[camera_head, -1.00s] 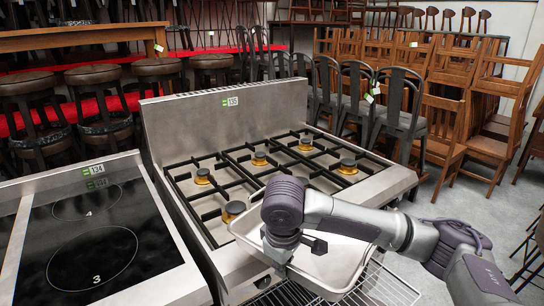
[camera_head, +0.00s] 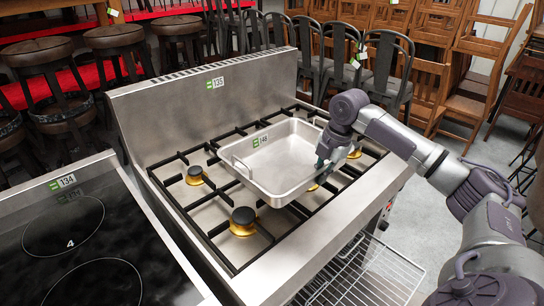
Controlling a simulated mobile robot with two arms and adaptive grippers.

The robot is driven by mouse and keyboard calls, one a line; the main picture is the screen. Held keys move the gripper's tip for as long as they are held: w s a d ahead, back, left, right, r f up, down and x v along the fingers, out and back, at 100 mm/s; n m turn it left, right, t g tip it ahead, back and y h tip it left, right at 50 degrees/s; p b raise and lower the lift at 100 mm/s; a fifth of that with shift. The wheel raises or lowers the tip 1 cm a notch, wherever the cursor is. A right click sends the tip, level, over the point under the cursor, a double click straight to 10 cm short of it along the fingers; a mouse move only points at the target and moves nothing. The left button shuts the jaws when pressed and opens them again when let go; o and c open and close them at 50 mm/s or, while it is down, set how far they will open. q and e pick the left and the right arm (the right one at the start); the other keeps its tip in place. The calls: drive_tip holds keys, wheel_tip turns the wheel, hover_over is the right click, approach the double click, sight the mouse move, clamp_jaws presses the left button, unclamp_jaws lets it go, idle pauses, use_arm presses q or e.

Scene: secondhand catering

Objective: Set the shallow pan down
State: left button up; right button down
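The shallow pan (camera_head: 284,158) is a rectangular metal tray with a tag marked 148 and a handle on its left end. It is level over the middle of the gas stove top (camera_head: 313,233), across the black grates. I cannot tell whether its base touches them. My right gripper (camera_head: 323,166) is at the pan's right end, shut on it there; its fingertips are small and partly hidden. The pan covers part of the grates and burners. My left gripper is not in view.
Two burners (camera_head: 242,217) show at the stove's left. A steel backsplash (camera_head: 208,100) tagged 135 rises behind. A black glass cooktop (camera_head: 75,240) stands at left. A wire rack (camera_head: 365,275) sticks out below the front. Stools and chairs crowd behind.

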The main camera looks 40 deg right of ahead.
sight(281, 191)
drive_tip(key=shift+w+a, duration=0.2)
drive_tip(key=shift+a, duration=0.15)
drive_tip(key=w+a+f+p, duration=0.1)
drive_tip(key=a+f, duration=0.1)
drive_tip(key=a, duration=0.1)
drive_tip(key=w+a+f+p, duration=0.1)
drive_tip(key=a+f, duration=0.1)
drive_tip(key=a, duration=0.1)
drive_tip(key=w+a+f+p, duration=0.1)
drive_tip(key=w+a+f, duration=0.1)
drive_tip(key=a, duration=0.1)
drive_tip(key=shift+a+f+p, duration=0.2)
drive_tip(key=shift+a+p, duration=0.15)
drive_tip(key=shift+f+p, duration=0.7)
drive_tip(key=shift+f, duration=1.3)
drive_tip(key=c, duration=1.8)
unclamp_jaws()
drive_tip(key=shift+s+f, duration=0.1)
drive_tip(key=shift+f, duration=0.1)
drive_tip(key=o, duration=0.5)
drive_tip(key=shift+r, duration=0.1)
